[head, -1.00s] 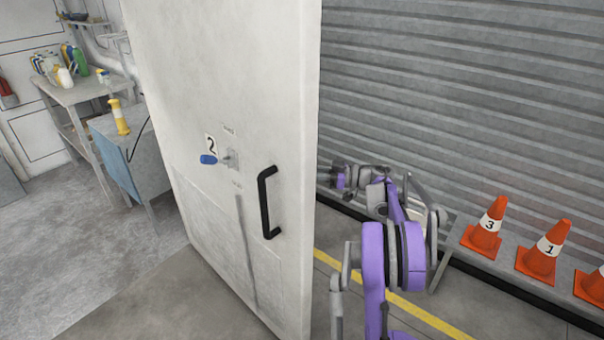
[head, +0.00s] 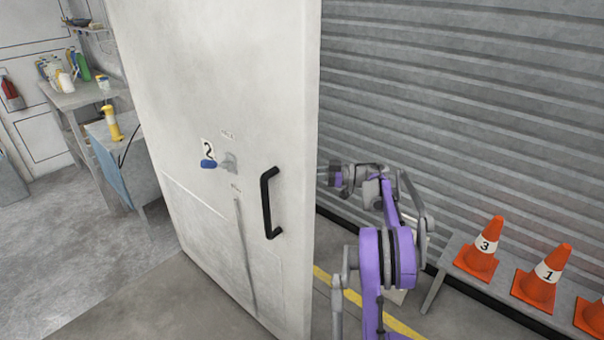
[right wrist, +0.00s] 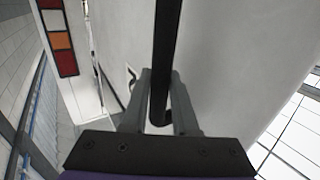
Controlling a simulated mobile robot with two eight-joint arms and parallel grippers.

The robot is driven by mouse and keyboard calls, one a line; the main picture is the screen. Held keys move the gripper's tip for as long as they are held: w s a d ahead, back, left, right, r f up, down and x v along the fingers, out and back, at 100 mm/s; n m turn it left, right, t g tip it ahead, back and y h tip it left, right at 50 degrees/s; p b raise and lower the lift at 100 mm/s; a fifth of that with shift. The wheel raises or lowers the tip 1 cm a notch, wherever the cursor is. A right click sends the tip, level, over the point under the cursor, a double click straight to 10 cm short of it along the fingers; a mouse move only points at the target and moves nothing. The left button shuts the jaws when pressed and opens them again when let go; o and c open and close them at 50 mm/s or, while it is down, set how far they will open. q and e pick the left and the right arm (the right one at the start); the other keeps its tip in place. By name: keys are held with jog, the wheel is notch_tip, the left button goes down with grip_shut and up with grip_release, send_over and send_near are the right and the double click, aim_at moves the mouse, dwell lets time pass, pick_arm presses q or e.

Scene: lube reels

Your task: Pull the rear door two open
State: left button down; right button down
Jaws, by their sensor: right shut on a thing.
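The white door (head: 220,90), marked with a 2 label (head: 208,149), stands at an angle to the shutter wall in the head view. Its visible face has a black bar handle (head: 267,203) and a latch with a blue grip (head: 208,164). My right arm reaches along the door's right edge, and its gripper is partly hidden there. In the right wrist view, my right gripper (right wrist: 160,85) is shut on a black upright bar handle (right wrist: 163,40), one finger on each side, with a white panel behind it. My left gripper is in neither view.
Orange cones (head: 480,252) stand on a low bench (head: 434,290) at right, before the grey shutter wall (head: 450,120). A workbench (head: 72,95) with bottles and a blue-sided cabinet (head: 115,172) stand at left. The floor at left (head: 90,250) is clear.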

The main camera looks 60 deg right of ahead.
jog(key=shift+d+f, duration=0.1)
jog(key=shift+d, duration=0.15)
dwell(0.3)
jog(key=c, duration=0.7)
grip_release()
jog(key=v, duration=1.1)
jog(key=shift+w, duration=0.1)
